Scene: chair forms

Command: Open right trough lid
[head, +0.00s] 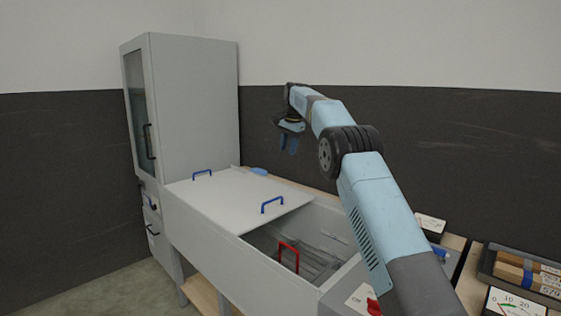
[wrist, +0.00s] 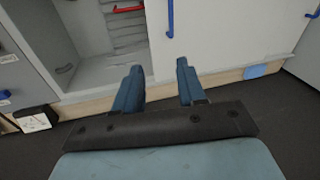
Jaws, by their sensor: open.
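The trough (head: 240,270) is a long pale grey box with a flat white lid surface (head: 228,200) over its left and middle part. Two blue handles stand on it, one far left (head: 202,174) and one near its right edge (head: 272,205); the latter also shows in the wrist view (wrist: 170,18). The trough's right part is uncovered, and a red handle (head: 288,255) shows inside. I cannot tell whether one lid lies over another. My gripper (head: 289,146) is open and empty, above the trough's back edge, apart from the handles. Its two fingers (wrist: 158,70) show in the wrist view.
A tall grey cabinet (head: 195,110) with a glass door stands at the left. A dark wall is behind the trough. A tray with wooden blocks (head: 525,275) and a meter (head: 515,303) are at the right. A small blue item (head: 258,171) lies at the trough's back edge.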

